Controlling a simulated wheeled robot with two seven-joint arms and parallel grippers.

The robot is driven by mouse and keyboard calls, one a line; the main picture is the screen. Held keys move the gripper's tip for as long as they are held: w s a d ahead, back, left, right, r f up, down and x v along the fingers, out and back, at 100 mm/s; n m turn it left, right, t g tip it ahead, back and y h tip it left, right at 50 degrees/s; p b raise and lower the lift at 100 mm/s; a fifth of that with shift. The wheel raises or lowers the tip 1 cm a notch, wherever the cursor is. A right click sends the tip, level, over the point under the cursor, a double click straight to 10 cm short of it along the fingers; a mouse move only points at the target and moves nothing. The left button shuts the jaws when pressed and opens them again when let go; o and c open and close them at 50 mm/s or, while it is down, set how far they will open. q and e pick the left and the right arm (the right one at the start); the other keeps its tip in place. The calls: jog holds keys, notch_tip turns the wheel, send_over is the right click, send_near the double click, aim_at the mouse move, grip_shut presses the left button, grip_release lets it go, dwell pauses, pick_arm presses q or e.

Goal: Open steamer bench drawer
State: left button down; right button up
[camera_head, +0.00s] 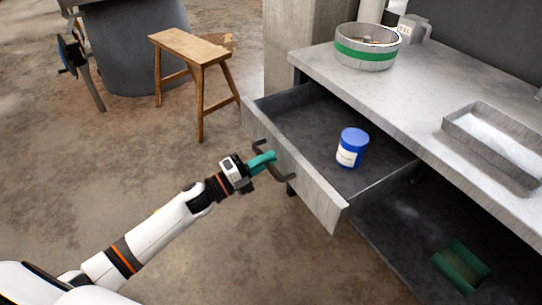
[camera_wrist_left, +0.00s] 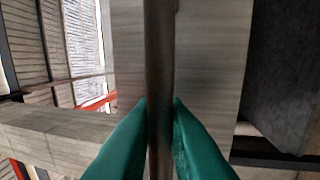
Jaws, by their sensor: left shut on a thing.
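The steamer bench drawer (camera_head: 295,168) stands pulled well out from under the bench top, and its inside shows. A dark bar handle (camera_head: 272,165) runs along its front panel. My left gripper (camera_head: 265,160) is at the handle, its green fingers shut on the bar. In the left wrist view the handle (camera_wrist_left: 160,60) runs up and down between the two fingertips (camera_wrist_left: 160,105), with the drawer front (camera_wrist_left: 215,70) behind it. A blue jar (camera_head: 353,147) with a white label stands upright inside the drawer. My right gripper is not in view.
The bench top (camera_head: 415,100) carries a round steamer with a green band (camera_head: 367,48), a grey jug (camera_head: 412,28) and a shallow metal tray (camera_head: 495,135). A green object (camera_head: 462,264) lies on the lower shelf. A wooden stool (camera_head: 195,50) stands behind the drawer. The floor before the drawer is clear.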

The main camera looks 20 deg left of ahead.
pick_arm(q)
jog(key=shift+s+a, duration=0.15)
jog(key=shift+s, duration=0.15)
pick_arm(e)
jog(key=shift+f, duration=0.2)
pick_arm(q)
jog(key=c, duration=1.5)
grip_release()
jog(key=v, duration=1.2)
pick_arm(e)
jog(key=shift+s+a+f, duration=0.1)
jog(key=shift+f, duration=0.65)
